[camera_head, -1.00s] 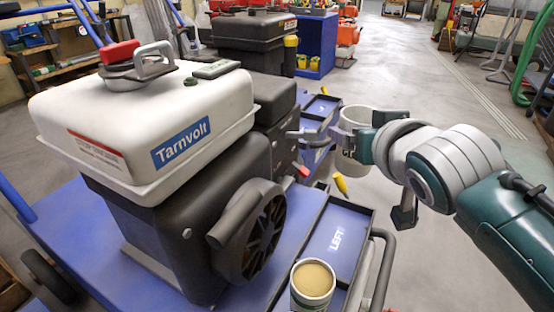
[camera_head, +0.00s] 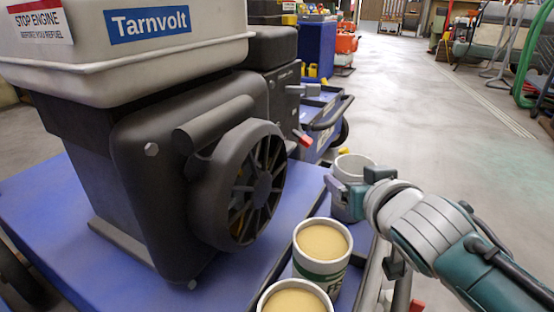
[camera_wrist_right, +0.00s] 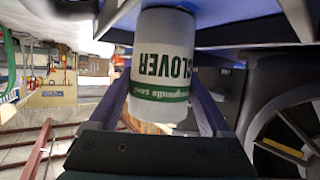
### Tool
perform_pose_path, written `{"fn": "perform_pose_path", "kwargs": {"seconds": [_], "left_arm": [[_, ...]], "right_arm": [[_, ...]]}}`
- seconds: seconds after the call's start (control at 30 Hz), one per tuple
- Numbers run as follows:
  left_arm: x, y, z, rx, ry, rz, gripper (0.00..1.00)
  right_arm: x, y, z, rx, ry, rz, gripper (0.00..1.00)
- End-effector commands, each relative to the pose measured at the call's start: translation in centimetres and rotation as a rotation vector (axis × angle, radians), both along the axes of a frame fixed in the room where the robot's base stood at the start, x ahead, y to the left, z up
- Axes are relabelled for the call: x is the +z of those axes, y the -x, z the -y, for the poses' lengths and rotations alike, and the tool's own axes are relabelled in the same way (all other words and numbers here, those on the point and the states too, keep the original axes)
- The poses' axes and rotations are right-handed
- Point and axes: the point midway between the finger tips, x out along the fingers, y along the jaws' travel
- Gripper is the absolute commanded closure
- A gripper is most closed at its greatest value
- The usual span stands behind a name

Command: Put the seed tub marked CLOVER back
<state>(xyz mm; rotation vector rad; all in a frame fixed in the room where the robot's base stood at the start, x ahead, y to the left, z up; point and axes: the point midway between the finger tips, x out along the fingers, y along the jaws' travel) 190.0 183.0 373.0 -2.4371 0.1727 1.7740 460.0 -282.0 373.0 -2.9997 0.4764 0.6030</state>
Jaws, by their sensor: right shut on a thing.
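My right gripper (camera_head: 352,192) is shut on a white tub (camera_head: 354,165) beyond the two nearer tubs. In the right wrist view the tub (camera_wrist_right: 163,60) sits between the fingers, with a green band and the word CLOVER upside down in the picture. My right gripper (camera_wrist_right: 165,110) also shows there. The tub looks upright in the head view. Its base is at a blue surface (camera_wrist_right: 255,32) in the wrist view; I cannot tell whether they touch. My left gripper is not in view.
Two tubs with tan contents stand near the front, one (camera_head: 322,258) behind another (camera_head: 297,300). The black engine with a fan housing (camera_head: 238,190) stands close on the left, on the blue cart (camera_head: 60,215). The floor (camera_head: 440,130) to the right is open.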

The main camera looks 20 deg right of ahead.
Motion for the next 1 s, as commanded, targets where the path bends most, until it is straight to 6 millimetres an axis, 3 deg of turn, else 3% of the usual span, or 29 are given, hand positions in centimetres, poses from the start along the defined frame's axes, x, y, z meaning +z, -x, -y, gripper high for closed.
{"fn": "perform_pose_path", "kwargs": {"seconds": [0.37, 0.4, 0.53, 1.0], "left_arm": [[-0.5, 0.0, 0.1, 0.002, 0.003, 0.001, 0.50], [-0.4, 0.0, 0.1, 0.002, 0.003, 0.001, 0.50], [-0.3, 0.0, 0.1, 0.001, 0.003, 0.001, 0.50], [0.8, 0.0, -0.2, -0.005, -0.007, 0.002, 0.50]], "right_arm": [[-0.5, -0.1, 0.0, 0.001, 0.000, 0.003, 0.83], [-0.4, 0.0, 0.0, 0.000, 0.001, 0.002, 0.15], [-0.4, 0.0, 0.0, 0.000, 0.000, 0.001, 0.00], [0.6, 0.0, 0.1, 0.002, 0.000, 0.001, 0.00]]}}
